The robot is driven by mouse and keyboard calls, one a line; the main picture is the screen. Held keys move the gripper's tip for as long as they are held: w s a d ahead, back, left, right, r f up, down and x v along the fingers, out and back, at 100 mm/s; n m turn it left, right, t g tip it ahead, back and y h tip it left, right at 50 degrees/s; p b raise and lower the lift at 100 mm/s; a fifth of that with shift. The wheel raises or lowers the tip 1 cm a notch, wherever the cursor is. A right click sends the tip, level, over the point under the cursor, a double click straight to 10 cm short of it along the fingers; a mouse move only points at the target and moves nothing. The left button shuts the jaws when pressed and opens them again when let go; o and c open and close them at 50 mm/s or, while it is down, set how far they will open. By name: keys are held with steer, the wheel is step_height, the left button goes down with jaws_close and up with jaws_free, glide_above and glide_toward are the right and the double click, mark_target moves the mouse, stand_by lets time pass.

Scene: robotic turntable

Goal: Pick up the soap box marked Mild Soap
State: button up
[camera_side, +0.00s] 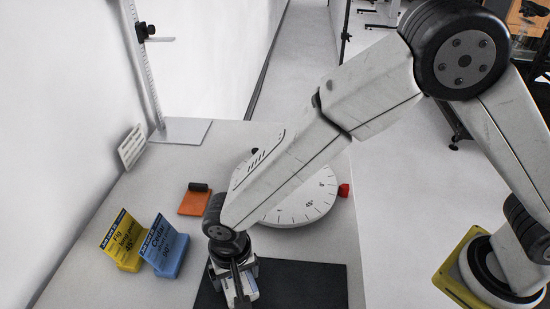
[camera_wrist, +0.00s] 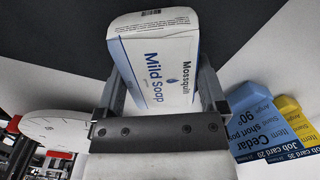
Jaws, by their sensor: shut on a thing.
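The Mild Soap box (camera_wrist: 160,65) is white with blue lettering and shows between my gripper's fingers in the wrist view. My gripper (camera_wrist: 160,95) is shut on it, with one finger on each side. In the side view my gripper (camera_side: 238,290) is low over the black mat (camera_side: 300,285), near the front of the table. The box is mostly hidden there by the gripper, with a pale part (camera_side: 247,288) showing. I cannot tell whether the box touches the mat.
A round white turntable (camera_side: 305,205) with a red knob (camera_side: 343,190) stands behind my arm. A yellow card holder (camera_side: 128,262) and a blue one (camera_side: 170,262) stand at the left. An orange pad (camera_side: 194,205) with a dark roller lies behind them. A ruler stand (camera_side: 180,131) is at the back.

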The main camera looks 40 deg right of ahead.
steer(key=shift+r, duration=0.4)
steer(key=s+d+r, duration=0.8)
steer(key=s+r, duration=0.3)
steer(key=shift+s+d+r, duration=0.15)
steer(key=shift+d+r, duration=0.05)
steer(key=shift+r, duration=0.05)
steer(key=shift+d, duration=0.1)
stand_by(0.6)
